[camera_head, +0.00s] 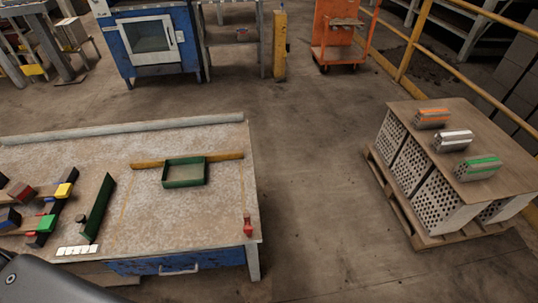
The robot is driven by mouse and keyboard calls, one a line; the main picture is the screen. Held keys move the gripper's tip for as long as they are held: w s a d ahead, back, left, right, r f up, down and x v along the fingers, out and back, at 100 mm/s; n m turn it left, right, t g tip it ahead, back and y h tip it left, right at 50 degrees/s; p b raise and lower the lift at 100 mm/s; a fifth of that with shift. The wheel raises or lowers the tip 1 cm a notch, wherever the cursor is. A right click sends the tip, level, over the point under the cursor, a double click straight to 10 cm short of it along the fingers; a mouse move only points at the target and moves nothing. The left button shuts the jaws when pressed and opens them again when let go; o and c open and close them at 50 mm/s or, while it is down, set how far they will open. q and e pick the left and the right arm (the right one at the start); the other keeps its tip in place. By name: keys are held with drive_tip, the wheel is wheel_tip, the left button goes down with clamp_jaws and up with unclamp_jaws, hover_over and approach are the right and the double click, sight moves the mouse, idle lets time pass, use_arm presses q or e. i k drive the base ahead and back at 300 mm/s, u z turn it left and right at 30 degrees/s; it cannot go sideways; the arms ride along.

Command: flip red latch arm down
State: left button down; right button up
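A small red upright piece (248,225) stands at the right front corner of the worktable (215,225). It looks like the red latch arm, with a narrow top and a wider lower part. It is too small to make out its hinge. Neither of my grippers shows in the view. A dark grey part of my own body covers the lower left corner and hides the table's front there.
A green tray (185,172) sits mid-table. Coloured blocks and a green strip (98,208) lie at the left. A blue drawer (178,261) is under the front edge. A pallet of hollow bricks (425,180) stands at the right. Floor between is clear.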

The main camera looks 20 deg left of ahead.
sight(248, 229)
drive_tip(key=u, duration=1.35)
drive_tip(key=k, duration=0.65)
drive_tip(key=z, duration=1.05)
